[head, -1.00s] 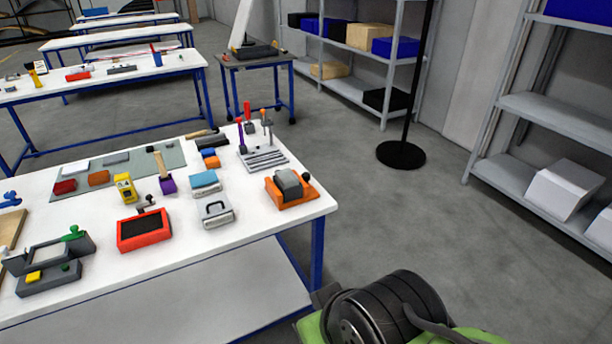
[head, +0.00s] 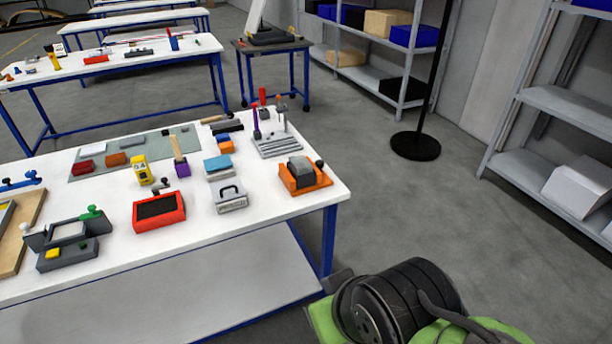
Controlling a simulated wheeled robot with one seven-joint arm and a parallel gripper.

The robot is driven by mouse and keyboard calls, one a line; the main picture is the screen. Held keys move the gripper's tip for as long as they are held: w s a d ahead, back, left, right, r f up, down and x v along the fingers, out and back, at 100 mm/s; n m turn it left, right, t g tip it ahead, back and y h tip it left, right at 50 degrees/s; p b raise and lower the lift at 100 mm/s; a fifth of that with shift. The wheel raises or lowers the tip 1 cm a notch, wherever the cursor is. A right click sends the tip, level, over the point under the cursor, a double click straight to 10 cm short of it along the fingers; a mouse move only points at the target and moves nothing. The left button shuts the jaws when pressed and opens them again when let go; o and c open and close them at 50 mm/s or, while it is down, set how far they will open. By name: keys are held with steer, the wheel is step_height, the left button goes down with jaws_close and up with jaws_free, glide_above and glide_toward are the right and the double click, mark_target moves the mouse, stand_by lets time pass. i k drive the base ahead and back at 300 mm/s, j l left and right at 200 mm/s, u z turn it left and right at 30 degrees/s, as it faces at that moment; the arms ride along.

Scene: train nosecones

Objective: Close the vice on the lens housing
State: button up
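An orange vice-like fixture (head: 290,182) with a dark knob stands near the right end of the white table (head: 250,221). A grey-brown block (head: 301,169) sits in it; I cannot tell whether this is the lens housing or whether the jaws touch it. A dark grey fixture (head: 66,252) with a green knob and a yellow block stands at the front left; it could also be a clamp. My gripper is not in view. Only part of my green and black arm shows at the bottom right, beyond the table's edge.
A red box (head: 159,211), a grey handled case (head: 231,199), a yellow device (head: 143,170) and a tool rack (head: 277,145) crowd the tabletop. A black pole base (head: 415,146) and grey shelving stand at the right. The floor between them and the table is clear.

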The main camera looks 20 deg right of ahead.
mark_target(319, 163)
steer(key=i+l+u, duration=0.25)
steer(key=i+l, duration=0.25)
steer(key=i+l+u, duration=0.3)
steer(key=i+l, duration=0.2)
steer(key=l, duration=0.1)
